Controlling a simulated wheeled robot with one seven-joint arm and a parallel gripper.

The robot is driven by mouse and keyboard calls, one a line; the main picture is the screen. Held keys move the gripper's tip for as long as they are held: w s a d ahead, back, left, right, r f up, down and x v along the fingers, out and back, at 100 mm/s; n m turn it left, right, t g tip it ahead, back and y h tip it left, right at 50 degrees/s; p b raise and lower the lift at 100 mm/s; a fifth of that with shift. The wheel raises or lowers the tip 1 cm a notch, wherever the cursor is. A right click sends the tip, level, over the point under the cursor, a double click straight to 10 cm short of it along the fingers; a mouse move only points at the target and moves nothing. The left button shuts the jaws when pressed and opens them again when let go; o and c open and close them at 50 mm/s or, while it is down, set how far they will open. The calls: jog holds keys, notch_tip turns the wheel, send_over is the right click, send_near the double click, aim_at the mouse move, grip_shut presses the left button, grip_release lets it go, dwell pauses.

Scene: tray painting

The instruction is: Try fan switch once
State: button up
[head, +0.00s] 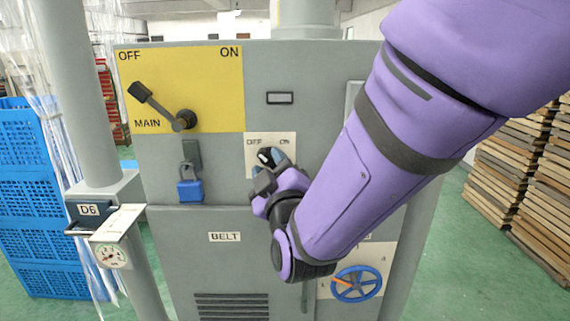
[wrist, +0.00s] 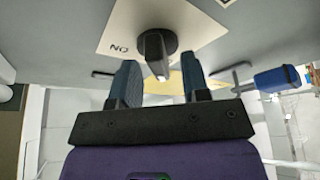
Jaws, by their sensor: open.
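The switch with the black knob (wrist: 155,45) sits on a cream plate (head: 288,141) marked OFF and ON on the grey cabinet front. No fan label shows, so I cannot confirm its name. In the wrist view the plate appears upside down, and the knob's grip has a pale end. My gripper (wrist: 160,78) is open in front of the knob, with one blue finger on each side of its line. The fingers look short of the knob, but contact cannot be told for sure. In the head view my gripper (head: 266,163) partly hides the knob and plate.
The MAIN lever (head: 160,107) on a yellow plate points up-left. A blue padlock (head: 190,188) hangs below it. A blue handwheel (head: 357,284) is at lower right. A gauge (head: 110,255) and D6 box stand left. Blue crates (head: 35,200) and stacked boards (head: 515,160) flank the cabinet.

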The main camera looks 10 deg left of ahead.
jog(key=shift+w+a+r, duration=0.15)
jog(key=shift+w+a, duration=0.05)
jog(key=shift+w, duration=0.15)
grip_shut()
